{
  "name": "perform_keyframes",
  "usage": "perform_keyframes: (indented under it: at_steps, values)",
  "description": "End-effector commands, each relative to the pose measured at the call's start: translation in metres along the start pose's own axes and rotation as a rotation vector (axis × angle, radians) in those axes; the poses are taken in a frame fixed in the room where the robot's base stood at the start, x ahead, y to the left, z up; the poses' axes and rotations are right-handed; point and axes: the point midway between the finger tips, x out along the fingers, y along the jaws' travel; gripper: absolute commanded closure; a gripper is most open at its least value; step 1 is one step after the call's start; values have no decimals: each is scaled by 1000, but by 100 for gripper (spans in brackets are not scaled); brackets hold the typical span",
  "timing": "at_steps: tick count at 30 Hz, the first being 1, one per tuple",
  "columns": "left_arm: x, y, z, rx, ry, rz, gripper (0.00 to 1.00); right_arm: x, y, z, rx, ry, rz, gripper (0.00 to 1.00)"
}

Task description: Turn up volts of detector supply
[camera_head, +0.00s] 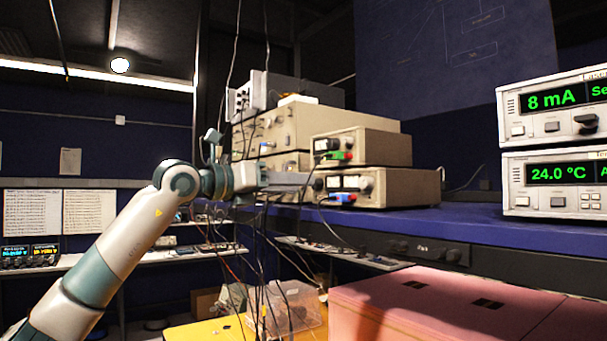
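Two beige bench supplies are stacked on the blue shelf, an upper one (375,147) and a lower one (405,186). Each has a dark meter panel, knobs and coloured plugs on its front. No label is readable, so I cannot tell which is the detector supply. My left arm reaches in from the left. My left gripper (303,183) points right, level with the lower supply's front, with its tips at or very near a dark knob (318,184) at that front's left side. I cannot tell whether they touch it or how far apart the fingers are. My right gripper is out of view.
Larger beige instruments (290,128) stand behind the gripper, with cables hanging down. Two green-lit display units (555,110) are at the right. The blue shelf (470,228) is clear at front right.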

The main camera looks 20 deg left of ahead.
Motion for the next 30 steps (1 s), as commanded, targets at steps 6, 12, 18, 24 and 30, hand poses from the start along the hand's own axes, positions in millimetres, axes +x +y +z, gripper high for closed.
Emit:
perform_keyframes:
  at_steps: [6,12,18,24,30]
  values:
    - [23,0,1,-2,1,0,62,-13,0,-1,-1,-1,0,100]
    - [29,1,-1,-1,1,1,62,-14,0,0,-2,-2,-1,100]
    - [29,1,-1,-1,1,1,62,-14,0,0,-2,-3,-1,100]
    - [29,1,0,-1,0,1,100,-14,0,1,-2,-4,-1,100]
    - [29,1,0,2,0,1,100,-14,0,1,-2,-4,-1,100]
